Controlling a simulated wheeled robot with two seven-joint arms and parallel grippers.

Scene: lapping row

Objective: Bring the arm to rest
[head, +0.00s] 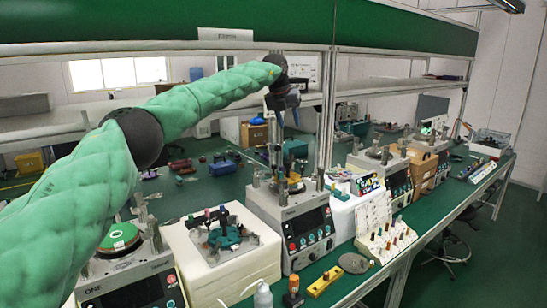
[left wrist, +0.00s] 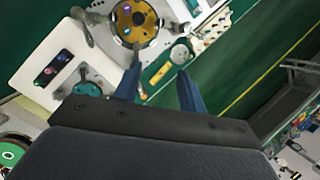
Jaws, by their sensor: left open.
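My left arm, in a green padded sleeve, reaches in from the left of the head view, raised over the bench. Its left gripper (head: 283,117) points down above a grey lapping machine (head: 291,222). In the left wrist view the two blue fingers of the left gripper (left wrist: 158,88) are apart with nothing between them. Beyond the fingers lie a yellow block (left wrist: 158,74) and a round grey disc (left wrist: 180,52) on the green bench top. My right gripper is in neither view.
A white block (head: 222,250) carrying a teal fixture stands left of the machine. A machine with a green plate (head: 119,239) is at the lower left. A white rack of small pieces (head: 385,243) stands to the right. A shelf upright (head: 327,110) rises close to the gripper.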

